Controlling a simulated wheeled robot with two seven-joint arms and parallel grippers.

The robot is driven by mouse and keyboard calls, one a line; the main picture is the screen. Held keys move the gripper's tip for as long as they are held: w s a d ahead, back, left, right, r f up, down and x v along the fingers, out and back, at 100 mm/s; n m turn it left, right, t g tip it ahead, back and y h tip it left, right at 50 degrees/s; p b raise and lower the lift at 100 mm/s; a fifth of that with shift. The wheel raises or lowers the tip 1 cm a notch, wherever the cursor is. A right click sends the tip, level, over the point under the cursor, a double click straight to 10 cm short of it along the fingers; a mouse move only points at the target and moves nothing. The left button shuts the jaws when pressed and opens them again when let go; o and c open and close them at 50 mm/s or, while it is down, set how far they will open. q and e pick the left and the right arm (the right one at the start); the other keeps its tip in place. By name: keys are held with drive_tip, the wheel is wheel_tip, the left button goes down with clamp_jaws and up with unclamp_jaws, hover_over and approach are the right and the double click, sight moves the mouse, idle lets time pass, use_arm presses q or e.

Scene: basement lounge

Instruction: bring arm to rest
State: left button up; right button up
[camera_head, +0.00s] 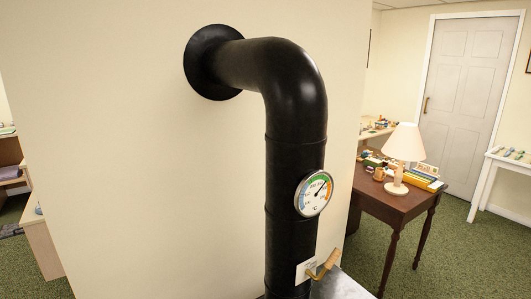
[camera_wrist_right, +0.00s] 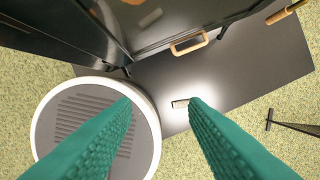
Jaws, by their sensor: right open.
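My right gripper (camera_wrist_right: 160,105) shows in the right wrist view as two green ribbed fingers. They are wide apart with nothing between them. They point down over a round white-rimmed thing with a slatted grey top (camera_wrist_right: 48,128) and a dark floor plate (camera_wrist_right: 255,75). A small pale piece (camera_wrist_right: 180,103) lies on the plate near the right fingertip; I cannot tell what it is. Neither gripper shows in the head view, and my left gripper is in no view.
A black stovepipe (camera_head: 295,150) with a round gauge (camera_head: 314,193) rises close ahead by a cream wall (camera_head: 120,130). A wooden table (camera_head: 400,203) with a lamp (camera_head: 404,148) stands right. In the wrist view, a black stove (camera_wrist_right: 150,22) with a tan handle (camera_wrist_right: 189,43) stands at the top.

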drive_tip(key=s+d+f+g, duration=0.1)
drive_tip(key=s+d+f, duration=0.2)
drive_tip(key=s+f, duration=1.2)
drive_tip(key=shift+s+f, duration=0.15)
drive_tip(key=shift+s, duration=0.65)
drive_tip(key=shift+s+a+r, duration=0.1)
drive_tip(key=shift+a+r, duration=0.1)
drive_tip(key=shift+a, duration=0.25)
drive_tip(key=shift+d, duration=0.3)
